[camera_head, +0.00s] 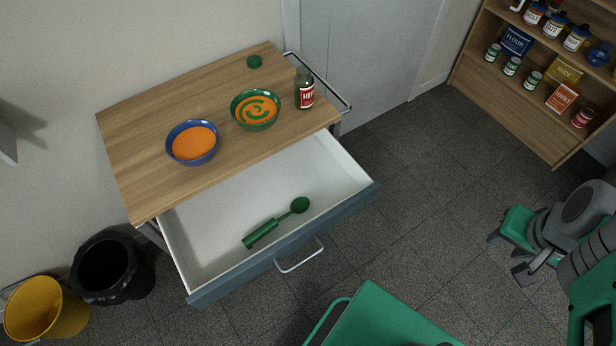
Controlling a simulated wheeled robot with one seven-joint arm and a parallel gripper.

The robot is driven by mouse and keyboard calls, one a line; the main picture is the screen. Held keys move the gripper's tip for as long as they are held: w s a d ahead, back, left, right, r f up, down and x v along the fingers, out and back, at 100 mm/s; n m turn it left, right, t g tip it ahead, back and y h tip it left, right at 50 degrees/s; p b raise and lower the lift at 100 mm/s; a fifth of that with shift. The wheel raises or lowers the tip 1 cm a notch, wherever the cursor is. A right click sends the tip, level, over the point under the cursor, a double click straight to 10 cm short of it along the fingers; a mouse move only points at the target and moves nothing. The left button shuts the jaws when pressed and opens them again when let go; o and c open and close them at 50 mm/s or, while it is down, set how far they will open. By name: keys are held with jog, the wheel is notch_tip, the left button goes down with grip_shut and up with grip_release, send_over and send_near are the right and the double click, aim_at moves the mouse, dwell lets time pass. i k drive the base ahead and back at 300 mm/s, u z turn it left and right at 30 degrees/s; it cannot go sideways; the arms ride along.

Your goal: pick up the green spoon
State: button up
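The green spoon (278,222) lies on the white bottom of the open drawer (205,240), near the drawer's front. Its thick handle points to the lower left and its round bowl to the upper right. My gripper (507,256) is at the right of the view over the dark floor, well to the right of the drawer and apart from the spoon. Its two dark fingers are spread, with nothing visible between them.
The wooden top (140,150) above the drawer carries a blue bowl (193,143), a green bowl (256,109), a bottle (304,90) and a green lid (254,61). A black bin (108,268) and yellow bucket (42,310) stand left. A stocked shelf (540,120) stands upper right.

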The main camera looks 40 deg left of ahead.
aim_at(299, 205)
jog(key=i, duration=0.5)
jog(key=u, duration=4.5)
jog(key=i, duration=0.5)
jog(key=z, duration=0.05)
